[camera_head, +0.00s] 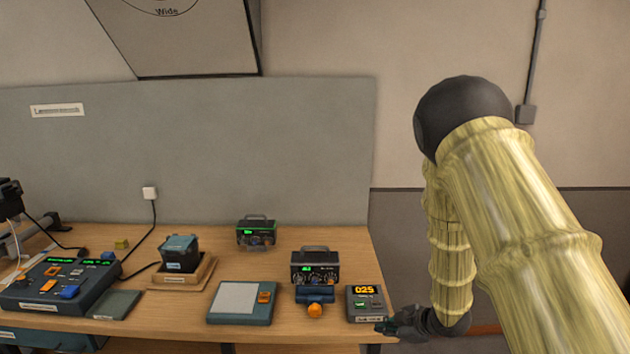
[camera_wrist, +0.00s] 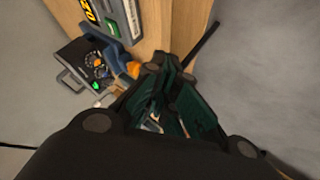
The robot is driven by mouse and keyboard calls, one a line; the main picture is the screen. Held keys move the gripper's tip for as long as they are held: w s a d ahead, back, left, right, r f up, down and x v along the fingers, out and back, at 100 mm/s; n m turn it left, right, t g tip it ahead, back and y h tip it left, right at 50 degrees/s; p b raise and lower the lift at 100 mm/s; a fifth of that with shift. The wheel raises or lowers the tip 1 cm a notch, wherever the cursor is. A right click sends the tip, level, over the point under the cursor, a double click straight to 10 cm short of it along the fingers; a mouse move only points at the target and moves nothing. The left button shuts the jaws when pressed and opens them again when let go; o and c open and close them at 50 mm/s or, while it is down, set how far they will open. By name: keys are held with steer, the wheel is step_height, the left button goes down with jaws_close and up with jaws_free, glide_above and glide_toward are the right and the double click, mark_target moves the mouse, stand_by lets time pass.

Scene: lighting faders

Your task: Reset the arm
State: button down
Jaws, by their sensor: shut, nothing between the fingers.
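My gripper (camera_head: 386,327) is at the front right corner of the wooden table in the head view, just right of a small grey box with an orange "025" display (camera_head: 366,303). In the wrist view my gripper (camera_wrist: 165,66) is shut, with nothing between its fingers. My arm, with yellowish sleeves and a dark elbow, bends up and over on the right and comes down to the table edge. The display box also shows at the top of the wrist view (camera_wrist: 122,18). I cannot tell whether my gripper touches it.
Left of the display box are a device with an orange knob (camera_head: 315,310) and a flat pad (camera_head: 241,302). A green-lit device (camera_head: 256,233) stands behind. A control console (camera_head: 60,284) is at far left. The table (camera_head: 215,256) has bare wood in the middle. A panel (camera_head: 185,35) hangs above.

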steer(key=s+d+f+m+g+h+b, duration=0.1)
steer(key=s+f+m+g+h+b, duration=0.15)
steer(key=s+f+m, duration=1.05)
steer(key=s+f+m+g+h+b, duration=0.1)
steer(key=s+f, duration=0.4)
steer(key=s, duration=0.6)
steer(key=s+d+f+m+g+h+b, duration=0.1)
steer(key=s+f+g, duration=0.1)
steer(key=s+f, duration=0.4)
steer(key=s+d+f+m+g+h+b, duration=0.1)
steer(key=s+f, duration=0.4)
steer(key=s, duration=1)
steer(key=shift+s+f+m+b, duration=0.3)
steer(key=shift+s+b, duration=0.05)
steer(key=shift+s, duration=0.05)
